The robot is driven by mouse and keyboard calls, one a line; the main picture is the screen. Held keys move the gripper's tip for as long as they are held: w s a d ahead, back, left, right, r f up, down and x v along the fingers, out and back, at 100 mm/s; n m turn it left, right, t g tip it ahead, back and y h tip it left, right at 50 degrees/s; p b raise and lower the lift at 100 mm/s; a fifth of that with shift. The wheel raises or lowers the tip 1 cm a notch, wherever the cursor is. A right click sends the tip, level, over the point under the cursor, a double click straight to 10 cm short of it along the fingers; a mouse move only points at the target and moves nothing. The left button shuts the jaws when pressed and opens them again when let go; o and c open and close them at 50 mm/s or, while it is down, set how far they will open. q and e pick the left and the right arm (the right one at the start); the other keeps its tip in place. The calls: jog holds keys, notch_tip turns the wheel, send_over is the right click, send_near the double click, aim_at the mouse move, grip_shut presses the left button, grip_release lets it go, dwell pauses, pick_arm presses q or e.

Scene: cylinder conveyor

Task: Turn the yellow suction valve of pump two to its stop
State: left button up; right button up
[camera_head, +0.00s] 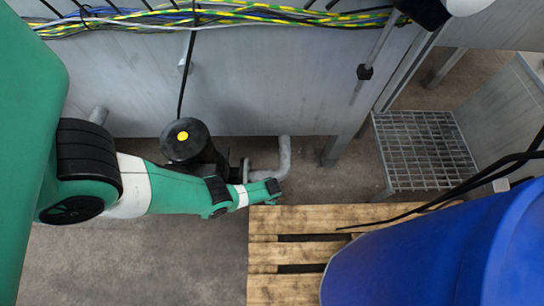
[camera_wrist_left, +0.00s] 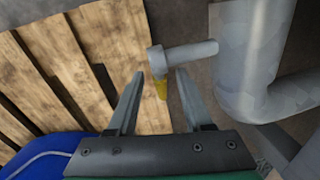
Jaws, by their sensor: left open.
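The yellow valve handle (camera_wrist_left: 160,88) shows in the left wrist view below a short grey stub on a grey pipe (camera_wrist_left: 262,60). My left gripper (camera_wrist_left: 160,74) is open, one finger on each side of the handle in that view. I cannot tell whether either finger touches it. In the head view my left arm reaches in from the left and its wrist ends by the pipe (camera_head: 284,158), beside a black pump (camera_head: 183,150) with a yellow dot on top. The handle and the fingers are hidden there. My right gripper is not in view.
A wooden pallet (camera_head: 262,255) lies right of my left wrist, with a blue barrel (camera_head: 420,255) on it. A metal grating step (camera_head: 420,150) stands at the right. A grey wall panel (camera_head: 280,80) with bundled cables runs behind the pump.

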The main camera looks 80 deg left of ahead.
pick_arm(q)
jog(key=shift+a+f, duration=0.1)
jog(key=shift+f, duration=0.45)
grip_shut()
dwell(1.0)
